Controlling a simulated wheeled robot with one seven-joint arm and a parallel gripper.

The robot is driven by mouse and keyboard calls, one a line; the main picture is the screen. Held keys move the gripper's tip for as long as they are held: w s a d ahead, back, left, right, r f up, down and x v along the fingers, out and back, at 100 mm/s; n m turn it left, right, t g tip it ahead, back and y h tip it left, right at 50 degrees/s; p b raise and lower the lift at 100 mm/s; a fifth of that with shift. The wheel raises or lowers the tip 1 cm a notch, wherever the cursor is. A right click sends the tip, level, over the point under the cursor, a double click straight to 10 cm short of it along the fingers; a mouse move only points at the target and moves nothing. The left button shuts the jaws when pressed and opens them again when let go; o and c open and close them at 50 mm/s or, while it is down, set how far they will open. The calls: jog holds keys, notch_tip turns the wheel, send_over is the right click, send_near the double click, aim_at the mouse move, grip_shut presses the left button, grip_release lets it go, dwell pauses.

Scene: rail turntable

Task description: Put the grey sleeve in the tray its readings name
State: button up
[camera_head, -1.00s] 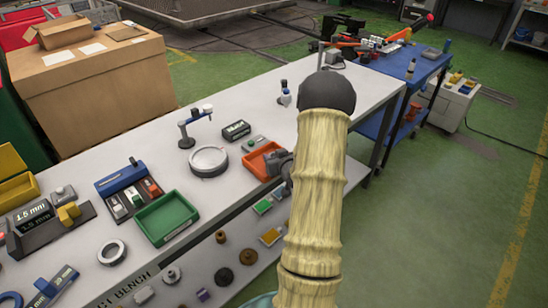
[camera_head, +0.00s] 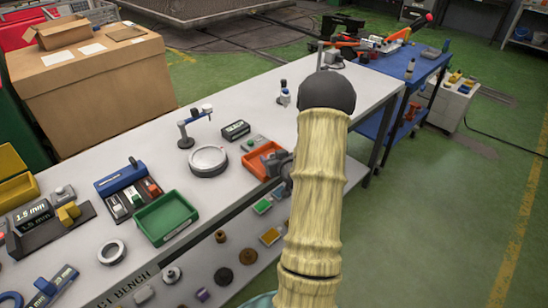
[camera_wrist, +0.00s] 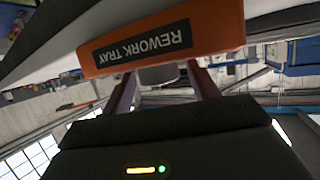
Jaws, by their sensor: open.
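My gripper (camera_head: 284,168) is at the front edge of the bench, by the orange tray (camera_head: 256,171). In the wrist view the same tray (camera_wrist: 222,28) appears upside down, labelled REWORK TRAY. My gripper's fingers (camera_wrist: 160,72) are spread apart close to its front wall. A pale grey round piece (camera_wrist: 158,76) shows between the fingers, past the tray rim. It may be the grey sleeve; I cannot tell whether it rests in the tray. A green tray (camera_head: 166,217) stands further left. A grey ring (camera_head: 112,252) lies near the bench's front edge.
A round grey turntable (camera_head: 207,161) and a small blue-armed stand (camera_head: 188,130) are left of the orange tray. A dark labelled block (camera_head: 236,131) lies behind it. A lower shelf holds several small parts. The bench's far right end is mostly clear.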

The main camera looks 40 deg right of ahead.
jog(key=b+v, duration=0.1)
jog(key=v, duration=1)
jog(key=shift+s, duration=0.3)
jog(key=shift+w+a, duration=0.1)
jog(key=shift+a, duration=0.05)
jog(key=w+a+n+g+y, duration=0.2)
jog(key=a+g, duration=0.2)
jog(key=a, duration=0.9)
jog(key=s+a+r+g+y, duration=0.1)
jog(key=s+a+g, duration=0.2)
jog(key=s+a, duration=0.2)
jog(key=s+a+r+n+g+y, duration=0.1)
jog(key=s+a+g, duration=0.2)
jog(key=a, duration=0.9)
jog(key=shift+s+r, duration=0.2)
jog(key=shift+s, duration=0.65)
